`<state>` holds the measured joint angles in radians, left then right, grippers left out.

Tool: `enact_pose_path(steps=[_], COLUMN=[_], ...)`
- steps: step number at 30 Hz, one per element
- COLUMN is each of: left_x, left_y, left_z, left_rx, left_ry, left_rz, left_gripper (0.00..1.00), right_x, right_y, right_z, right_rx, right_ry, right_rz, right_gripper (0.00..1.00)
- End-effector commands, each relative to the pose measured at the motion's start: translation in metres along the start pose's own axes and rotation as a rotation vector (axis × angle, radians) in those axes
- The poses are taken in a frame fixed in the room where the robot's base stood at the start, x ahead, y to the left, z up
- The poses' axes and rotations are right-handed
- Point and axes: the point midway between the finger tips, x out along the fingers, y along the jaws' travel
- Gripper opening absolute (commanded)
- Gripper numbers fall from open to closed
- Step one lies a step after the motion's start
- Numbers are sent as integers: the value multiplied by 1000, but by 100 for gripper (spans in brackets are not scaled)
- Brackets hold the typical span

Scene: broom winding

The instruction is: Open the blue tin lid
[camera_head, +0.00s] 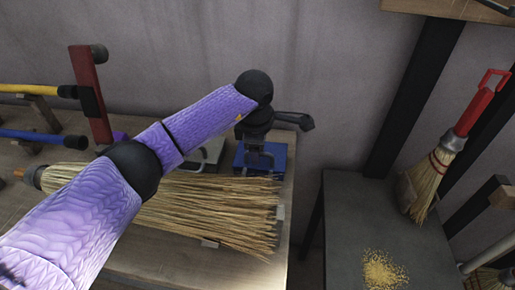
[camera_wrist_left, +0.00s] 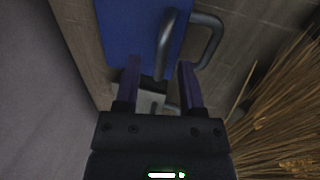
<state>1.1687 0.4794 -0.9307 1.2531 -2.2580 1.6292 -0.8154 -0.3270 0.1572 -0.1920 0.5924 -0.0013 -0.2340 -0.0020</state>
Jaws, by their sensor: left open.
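The blue tin lid (camera_head: 273,160) lies at the far right end of the wooden bench, partly hidden by my left gripper. In the left wrist view the lid (camera_wrist_left: 128,28) is a flat blue panel with a grey bent-bar handle (camera_wrist_left: 207,48). My left gripper (camera_wrist_left: 159,68) is open, its two fingers pointing toward the lid. One side of the handle shows between the fingertips and the other to the right of them; I cannot tell whether they touch. In the head view the left gripper (camera_head: 257,150) is above the lid. My right gripper is not in view.
A straw broom (camera_head: 215,213) lies along the bench under my left arm. A red upright post (camera_head: 91,95) stands at the left near yellow and blue handles. A grey table (camera_head: 385,235) with yellow grains (camera_head: 383,270) stands at the right, near a hanging red-handled broom (camera_head: 437,163).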

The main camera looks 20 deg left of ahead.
Motion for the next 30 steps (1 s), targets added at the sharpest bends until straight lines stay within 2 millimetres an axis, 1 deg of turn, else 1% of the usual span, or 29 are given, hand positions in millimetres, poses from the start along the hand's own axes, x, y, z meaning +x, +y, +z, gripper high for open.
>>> enact_pose_path(steps=[3, 5, 6, 8, 9, 10, 11, 20, 30], left_x=[-1, -1, -1, -1, -1, -1, -1, -1, -1], left_y=[0, 0, 0, 0, 0, 0, 0, 0, 0], left_z=[0, 0, 0, 0, 0, 0, 0, 0, 0], left_rx=[0, 0, 0, 0, 0, 0, 0, 0, 0], left_ry=[-1, -1, -1, -1, -1, -1, -1, -1, -1], left_rz=[0, 0, 0, 0, 0, -1, 0, -1, -1], left_gripper=[51, 38, 30, 17, 9, 2, 0, 0, 0], right_x=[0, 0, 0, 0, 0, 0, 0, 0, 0], right_y=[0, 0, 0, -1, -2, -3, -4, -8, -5], right_z=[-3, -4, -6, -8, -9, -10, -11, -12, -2], right_rx=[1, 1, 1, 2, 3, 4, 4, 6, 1], right_ry=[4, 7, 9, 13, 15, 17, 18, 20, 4], right_rz=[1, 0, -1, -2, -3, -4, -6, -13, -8], right_gripper=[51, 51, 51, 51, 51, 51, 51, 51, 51])
